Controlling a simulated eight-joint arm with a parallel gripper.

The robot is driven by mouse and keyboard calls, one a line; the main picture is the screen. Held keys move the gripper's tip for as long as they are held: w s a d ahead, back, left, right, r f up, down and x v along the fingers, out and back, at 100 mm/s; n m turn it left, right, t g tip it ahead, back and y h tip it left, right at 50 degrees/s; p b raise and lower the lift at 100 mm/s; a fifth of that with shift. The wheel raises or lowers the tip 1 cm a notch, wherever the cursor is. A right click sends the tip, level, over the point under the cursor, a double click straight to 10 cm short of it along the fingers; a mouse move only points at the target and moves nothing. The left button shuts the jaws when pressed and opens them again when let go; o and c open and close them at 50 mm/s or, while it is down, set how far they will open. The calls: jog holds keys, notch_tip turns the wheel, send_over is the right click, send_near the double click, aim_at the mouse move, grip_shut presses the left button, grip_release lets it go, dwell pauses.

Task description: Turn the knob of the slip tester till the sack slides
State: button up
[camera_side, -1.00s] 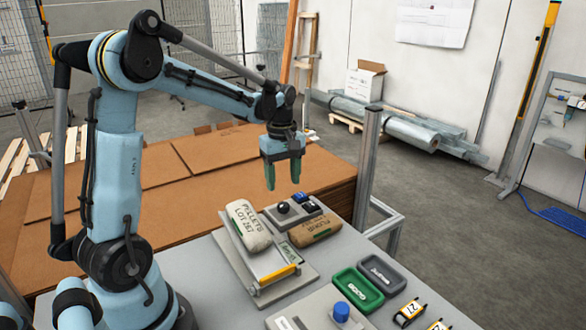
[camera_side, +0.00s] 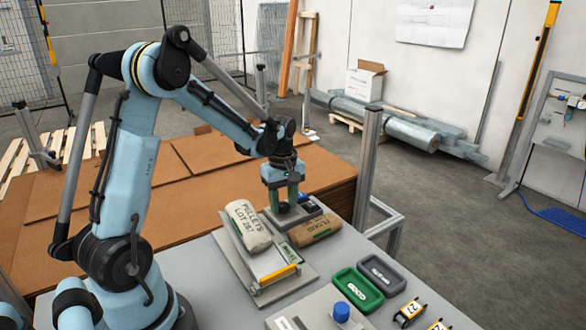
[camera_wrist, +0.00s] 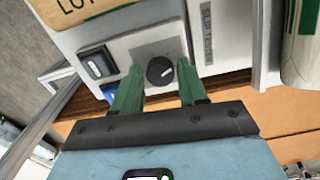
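The slip tester's black knob (camera_wrist: 160,71) sits on a grey control box, with a white pointer mark showing in the wrist view. My gripper (camera_side: 283,204) points down over the box. In the wrist view its two green fingers (camera_wrist: 158,76) stand open on either side of the knob, with small gaps; contact is not visible. The pale pellets sack (camera_side: 248,226) lies on the tester's plate (camera_side: 265,264), near its far end. A yellow bar (camera_side: 281,274) crosses the plate's near end. The sack's edge also shows at the right of the wrist view (camera_wrist: 301,62).
Dark switches (camera_wrist: 98,63) sit beside the knob. A green tray (camera_side: 356,291) and a grey tray (camera_side: 381,273) stand nearer on the table, with a blue knob (camera_side: 341,311) nearby. A metal post (camera_side: 367,165) stands behind right.

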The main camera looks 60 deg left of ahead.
jog(key=c, duration=0.7)
jog(key=shift+m, duration=0.3)
jog(key=m, duration=1.1)
dwell(0.4)
jog(key=o, duration=1.1)
jog(key=shift+c, duration=0.2)
jog(key=shift+r, duration=0.1)
